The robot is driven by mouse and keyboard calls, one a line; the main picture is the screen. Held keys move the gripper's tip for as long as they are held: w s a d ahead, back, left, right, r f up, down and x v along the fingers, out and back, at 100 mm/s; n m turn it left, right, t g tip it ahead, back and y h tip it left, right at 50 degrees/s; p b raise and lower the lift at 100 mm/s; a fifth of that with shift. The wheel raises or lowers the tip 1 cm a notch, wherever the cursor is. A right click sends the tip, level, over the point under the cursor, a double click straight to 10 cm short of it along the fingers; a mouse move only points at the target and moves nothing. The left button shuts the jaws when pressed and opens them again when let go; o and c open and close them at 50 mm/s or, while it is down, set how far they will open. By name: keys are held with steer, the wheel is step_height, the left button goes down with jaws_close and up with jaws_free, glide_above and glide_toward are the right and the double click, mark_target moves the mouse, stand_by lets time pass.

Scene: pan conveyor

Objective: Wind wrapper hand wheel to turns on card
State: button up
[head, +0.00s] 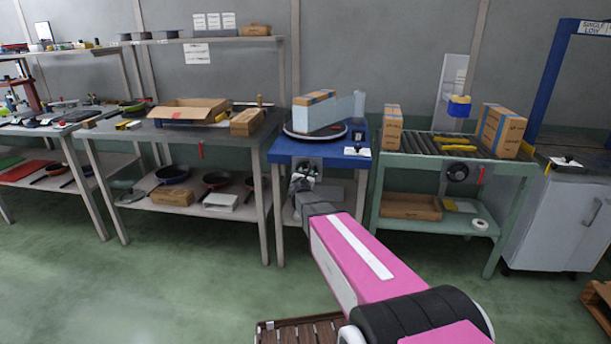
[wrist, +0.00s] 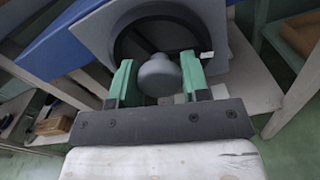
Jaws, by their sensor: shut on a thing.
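The wrapper is a blue table (head: 278,152) with a round dark turntable (head: 291,134) on top. A long carton (head: 314,113) stands on the turntable, next to a pale upright film roll (head: 359,104). A white card (head: 357,151) lies at the table's front right; its writing is too small to read. In the wrist view the dark hand wheel (wrist: 126,46) shows on the front of the wrapper, with a grey round knob (wrist: 158,76). My gripper (wrist: 157,78) is shut on the knob, one green finger at each side. In the head view my gripper (head: 304,172) hides most of the wheel.
A green roller conveyor (head: 411,144) with cartons (head: 502,131) stands to the right. A grey bench (head: 160,133) with an open box (head: 187,110) stands to the left.

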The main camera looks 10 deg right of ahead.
steer(key=shift+m, duration=1.1)
steer(key=o, duration=0.9)
steer(key=v, duration=1.1)
